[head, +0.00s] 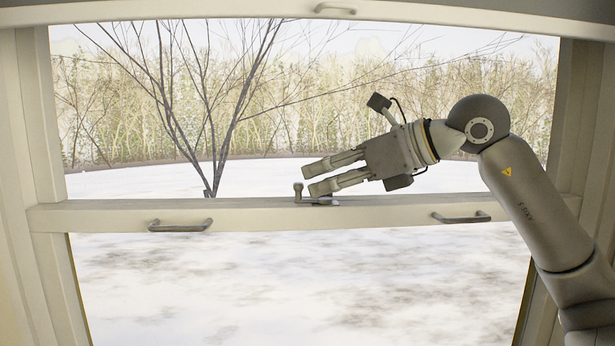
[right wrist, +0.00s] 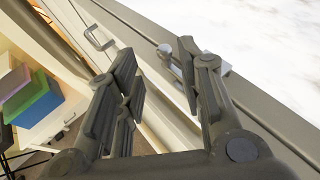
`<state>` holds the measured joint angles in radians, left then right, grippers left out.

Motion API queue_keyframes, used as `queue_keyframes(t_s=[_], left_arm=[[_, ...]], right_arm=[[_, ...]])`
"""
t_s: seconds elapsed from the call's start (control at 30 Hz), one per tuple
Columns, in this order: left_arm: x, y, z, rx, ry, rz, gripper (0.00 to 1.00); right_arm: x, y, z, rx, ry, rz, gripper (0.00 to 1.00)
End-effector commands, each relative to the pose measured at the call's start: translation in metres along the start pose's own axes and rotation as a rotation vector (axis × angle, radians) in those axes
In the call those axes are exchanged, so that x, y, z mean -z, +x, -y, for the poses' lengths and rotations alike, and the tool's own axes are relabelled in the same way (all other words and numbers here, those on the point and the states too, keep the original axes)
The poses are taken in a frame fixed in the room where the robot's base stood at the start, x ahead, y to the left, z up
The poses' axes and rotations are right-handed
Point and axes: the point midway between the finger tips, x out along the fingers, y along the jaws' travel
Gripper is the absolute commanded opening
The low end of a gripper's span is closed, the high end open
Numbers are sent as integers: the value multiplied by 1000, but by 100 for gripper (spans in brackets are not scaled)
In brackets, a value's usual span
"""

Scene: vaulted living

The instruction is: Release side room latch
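The latch (head: 298,190) is a small metal lever with a round knob on the white middle rail of the sash window. Its flat base lies just right of the knob. My right gripper (head: 309,180) comes in from the right with its fingertips just above and beside the latch. In the right wrist view its two fingers (right wrist: 156,52) are apart with nothing held between them. There the latch (right wrist: 166,52) shows beyond the tips, close to the right finger, which hides part of it. I cannot tell if they touch. My left gripper is not in view.
Two pull handles sit on the rail's front, one left (head: 180,226) and one right (head: 460,217). Another handle (head: 335,9) is at the top. Snow and bare trees show through the glass. Coloured boxes (right wrist: 38,97) stand on a white surface at left in the right wrist view.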

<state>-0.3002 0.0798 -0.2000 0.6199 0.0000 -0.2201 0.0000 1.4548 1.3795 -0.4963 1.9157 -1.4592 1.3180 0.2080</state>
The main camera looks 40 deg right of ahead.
Motion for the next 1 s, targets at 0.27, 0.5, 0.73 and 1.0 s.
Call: queue_keyframes(t_s=[0.27,0.5,0.73,1.0], left_arm=[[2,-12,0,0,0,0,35],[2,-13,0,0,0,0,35],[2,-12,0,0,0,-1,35],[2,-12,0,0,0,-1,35]], right_arm=[[-1,35,-1,-2,0,0,35],[0,41,-1,-1,0,2,35],[0,41,-1,-2,0,2,21],[0,41,-1,-3,-1,2,0]])
